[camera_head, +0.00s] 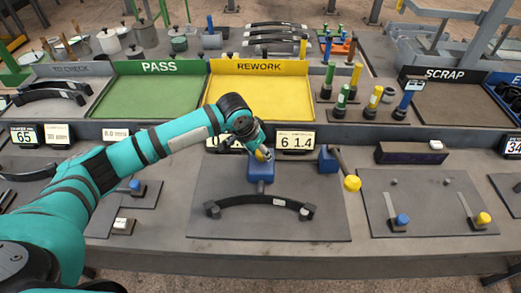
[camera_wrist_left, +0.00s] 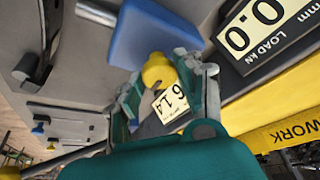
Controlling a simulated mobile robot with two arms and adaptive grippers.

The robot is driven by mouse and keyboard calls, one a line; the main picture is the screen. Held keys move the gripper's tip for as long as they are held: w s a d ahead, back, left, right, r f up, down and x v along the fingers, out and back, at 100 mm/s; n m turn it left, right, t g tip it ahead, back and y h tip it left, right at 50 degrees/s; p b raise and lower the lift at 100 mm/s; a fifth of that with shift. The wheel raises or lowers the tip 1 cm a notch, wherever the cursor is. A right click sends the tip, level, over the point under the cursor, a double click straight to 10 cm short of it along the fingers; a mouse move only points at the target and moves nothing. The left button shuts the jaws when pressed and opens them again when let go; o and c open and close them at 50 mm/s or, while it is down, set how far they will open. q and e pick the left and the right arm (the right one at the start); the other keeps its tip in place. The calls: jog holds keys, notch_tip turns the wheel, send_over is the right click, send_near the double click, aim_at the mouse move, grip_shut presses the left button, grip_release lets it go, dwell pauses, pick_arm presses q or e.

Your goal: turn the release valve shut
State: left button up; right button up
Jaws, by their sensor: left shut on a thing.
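A small yellow knob (camera_wrist_left: 157,68), which I take to be the release valve, sits beside a blue block (camera_wrist_left: 150,35) in the left wrist view. My left gripper (camera_wrist_left: 168,84) has its fingers on either side of the knob and is shut on it. In the head view my left gripper (camera_head: 261,152) is over the blue block (camera_head: 261,173), with only a bit of yellow showing. The knob's turn angle cannot be told. My right gripper is not in view.
A black leaf spring (camera_head: 262,201) lies on the grey plate in front of the block. A lever with a yellow end (camera_head: 352,183) stands to the right. Displays (camera_head: 295,141) stand behind. Green PASS (camera_head: 150,95) and yellow REWORK (camera_head: 258,97) trays lie farther back.

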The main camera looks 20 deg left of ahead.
pick_arm(q)
jog(key=shift+c, duration=0.9)
